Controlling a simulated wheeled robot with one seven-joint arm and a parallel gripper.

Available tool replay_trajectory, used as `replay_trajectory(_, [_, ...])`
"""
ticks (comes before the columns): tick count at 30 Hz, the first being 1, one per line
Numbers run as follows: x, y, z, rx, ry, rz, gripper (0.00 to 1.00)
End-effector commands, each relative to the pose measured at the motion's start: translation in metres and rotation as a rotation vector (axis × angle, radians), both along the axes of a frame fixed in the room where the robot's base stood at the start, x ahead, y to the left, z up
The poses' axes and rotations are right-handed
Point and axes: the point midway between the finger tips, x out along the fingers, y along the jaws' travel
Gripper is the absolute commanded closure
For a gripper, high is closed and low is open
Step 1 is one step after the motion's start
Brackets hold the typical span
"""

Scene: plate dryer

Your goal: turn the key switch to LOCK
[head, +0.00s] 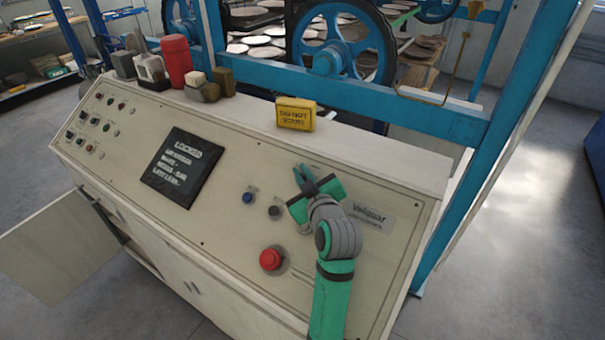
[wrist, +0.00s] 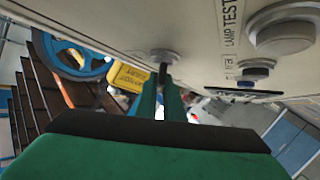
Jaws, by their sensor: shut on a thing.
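The key switch (wrist: 166,55) shows in the wrist view as a round metal collar on the pale console panel. A dark key (wrist: 162,73) sticks out of it. My gripper (wrist: 161,86) has its two green fingers closed on the key, one on each side. In the head view my gripper (head: 301,175) is against the sloping panel, right of the blue button, and hides the switch there. The key's exact angle and the switch's position marks cannot be read. The dark screen (head: 183,167) shows LOCKED at the top, with smaller lines below.
A red push button (head: 271,259), a blue button (head: 247,198) and a dark knob (head: 275,212) are on the panel near my arm. A yellow DO NOT sign (head: 296,114) and a red canister (head: 176,61) stand on the console's top. A blue frame (head: 400,103) rises behind.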

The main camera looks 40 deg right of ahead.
Motion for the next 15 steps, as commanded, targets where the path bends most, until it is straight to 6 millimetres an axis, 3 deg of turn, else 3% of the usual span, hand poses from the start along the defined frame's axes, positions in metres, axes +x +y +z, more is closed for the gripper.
replay_trajectory(15, [0.0001, 0.0008, -0.0015, -0.012, 0.036, 0.060, 1.00])
